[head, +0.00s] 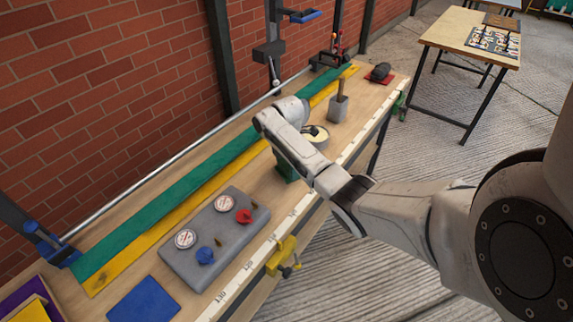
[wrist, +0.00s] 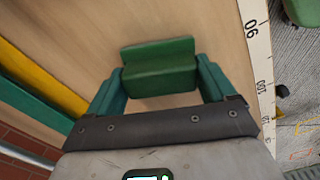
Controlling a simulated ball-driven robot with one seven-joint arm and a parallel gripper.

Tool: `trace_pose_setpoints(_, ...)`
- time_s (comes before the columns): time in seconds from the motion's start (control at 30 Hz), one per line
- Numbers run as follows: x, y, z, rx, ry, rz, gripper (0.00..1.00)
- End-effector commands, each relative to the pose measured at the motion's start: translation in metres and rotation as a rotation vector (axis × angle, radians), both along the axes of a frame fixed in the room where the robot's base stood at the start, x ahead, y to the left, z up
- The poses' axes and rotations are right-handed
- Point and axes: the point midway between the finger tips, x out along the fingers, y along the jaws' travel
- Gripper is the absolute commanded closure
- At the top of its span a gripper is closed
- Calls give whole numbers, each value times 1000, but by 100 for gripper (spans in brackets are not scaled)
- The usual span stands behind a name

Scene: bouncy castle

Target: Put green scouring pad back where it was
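A green, block-like thing (wrist: 158,68), which looks like the scouring pad, has a raised far part and a lower near part. In the wrist view it lies over the wood bench top between the teal fingers of my gripper (wrist: 162,72). The fingers stand at its left and right ends, very close to it. I cannot tell whether they press on it or whether it is lifted. In the head view, green (head: 285,167) shows under my wrist, partly hidden by my arm; pad and fingers cannot be told apart there.
A grey panel (head: 178,255) with dials and red and blue knobs lies nearer on the bench. A blue square (head: 145,300) is beside it. A round tin (head: 317,137), a grey block with a handle (head: 338,107) and a dark lump (head: 380,72) stand farther along. A measuring strip (head: 240,280) edges the bench.

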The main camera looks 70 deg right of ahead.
Motion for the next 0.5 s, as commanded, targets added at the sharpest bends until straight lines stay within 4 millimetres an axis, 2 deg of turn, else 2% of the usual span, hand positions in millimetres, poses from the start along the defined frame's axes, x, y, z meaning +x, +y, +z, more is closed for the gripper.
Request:
trace_pose_setpoints(0.03,0,0,0,0,0,0,12)
trace_pose_setpoints(0.17,0,0,0,0,0,0,0)
trace_pose_setpoints(0.5,1,0,7,-2,-2,0,0)
